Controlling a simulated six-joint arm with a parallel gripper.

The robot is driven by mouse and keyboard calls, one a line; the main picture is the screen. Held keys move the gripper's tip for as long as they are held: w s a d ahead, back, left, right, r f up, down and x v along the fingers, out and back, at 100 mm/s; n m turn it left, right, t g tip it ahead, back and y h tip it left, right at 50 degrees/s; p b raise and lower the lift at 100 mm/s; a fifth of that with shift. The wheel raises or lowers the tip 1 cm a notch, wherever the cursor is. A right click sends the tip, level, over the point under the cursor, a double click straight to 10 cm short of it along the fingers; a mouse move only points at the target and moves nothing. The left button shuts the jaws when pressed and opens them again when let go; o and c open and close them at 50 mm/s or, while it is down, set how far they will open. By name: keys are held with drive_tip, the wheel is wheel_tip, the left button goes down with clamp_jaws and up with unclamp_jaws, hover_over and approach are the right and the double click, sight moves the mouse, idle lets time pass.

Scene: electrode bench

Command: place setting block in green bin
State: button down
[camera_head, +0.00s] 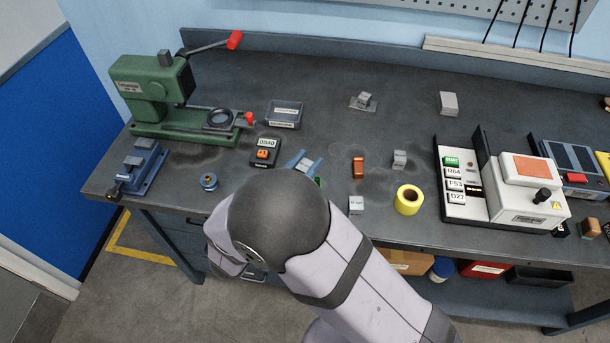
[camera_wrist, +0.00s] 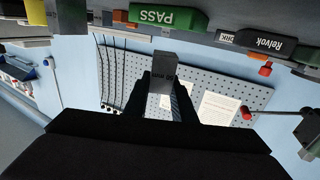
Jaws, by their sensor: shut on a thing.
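The setting block (camera_wrist: 163,73) is a small grey block with dark lettering too small to read surely. In the wrist view it sits between the two dark fingers of my gripper (camera_wrist: 167,88), which is shut on it. A green bin (camera_wrist: 168,17) marked PASS shows at the top of the wrist view, apart from the block. In the head view only a sliver of green (camera_head: 318,182) shows beside my arm, perhaps this bin. My arm hides my gripper and the held block there.
A green press (camera_head: 150,90) and blue vise (camera_head: 140,165) stand left. A grey tray (camera_head: 285,113), orange block (camera_head: 358,166), several grey blocks (camera_head: 356,205) and yellow tape roll (camera_head: 408,199) lie on the bench. A white tester (camera_head: 530,188) stands right. The back middle is fairly clear.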

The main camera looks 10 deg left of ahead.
drive_tip(key=shift+f, duration=2)
drive_tip(key=shift+f, duration=0.15)
drive_tip(key=c, duration=1.5)
unclamp_jaws()
drive_tip(key=b+v, duration=0.3)
drive_tip(key=v, duration=0.9)
